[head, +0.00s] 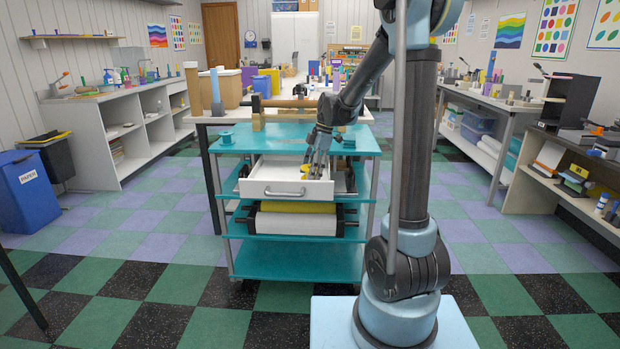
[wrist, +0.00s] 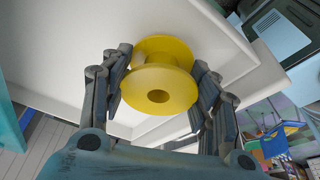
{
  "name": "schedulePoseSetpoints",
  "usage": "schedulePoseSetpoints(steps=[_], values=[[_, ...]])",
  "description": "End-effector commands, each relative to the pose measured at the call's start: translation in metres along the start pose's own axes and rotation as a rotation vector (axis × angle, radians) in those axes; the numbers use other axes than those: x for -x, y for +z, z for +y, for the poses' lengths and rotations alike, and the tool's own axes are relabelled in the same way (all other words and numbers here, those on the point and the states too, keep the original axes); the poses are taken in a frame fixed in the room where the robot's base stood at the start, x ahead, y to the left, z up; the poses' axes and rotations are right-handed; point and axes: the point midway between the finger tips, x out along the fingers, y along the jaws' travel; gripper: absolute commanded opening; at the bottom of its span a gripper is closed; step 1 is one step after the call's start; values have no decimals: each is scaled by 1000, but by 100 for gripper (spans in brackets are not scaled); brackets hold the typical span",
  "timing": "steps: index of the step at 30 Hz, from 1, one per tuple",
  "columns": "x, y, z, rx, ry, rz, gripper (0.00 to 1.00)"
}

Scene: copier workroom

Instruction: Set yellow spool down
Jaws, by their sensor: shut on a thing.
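The yellow spool (wrist: 158,88) sits between the two fingers of my gripper (wrist: 161,68) in the wrist view, its flange and centre hole facing the camera. My gripper is shut on it. In the head view, my gripper (head: 317,163) points down over the open white drawer (head: 270,187) of the teal cart (head: 290,265), and a bit of the yellow spool (head: 306,168) shows at the fingers. White drawer surfaces lie behind the spool in the wrist view. I cannot tell whether the spool touches the drawer floor.
A yellow roll (head: 298,207) and a white roll (head: 296,223) lie on a shelf below the drawer. A white table (head: 212,118) with boxes stands behind.

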Motion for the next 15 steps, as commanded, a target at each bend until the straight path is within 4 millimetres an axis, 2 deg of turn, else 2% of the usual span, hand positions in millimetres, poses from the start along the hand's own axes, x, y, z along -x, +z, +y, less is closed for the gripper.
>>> schedulePoseSetpoints(steps=[3,6,15], values=[[-13,4,0,0,0,0,33],[-18,6,0,0,0,0,33],[-19,6,0,0,0,0,33]])
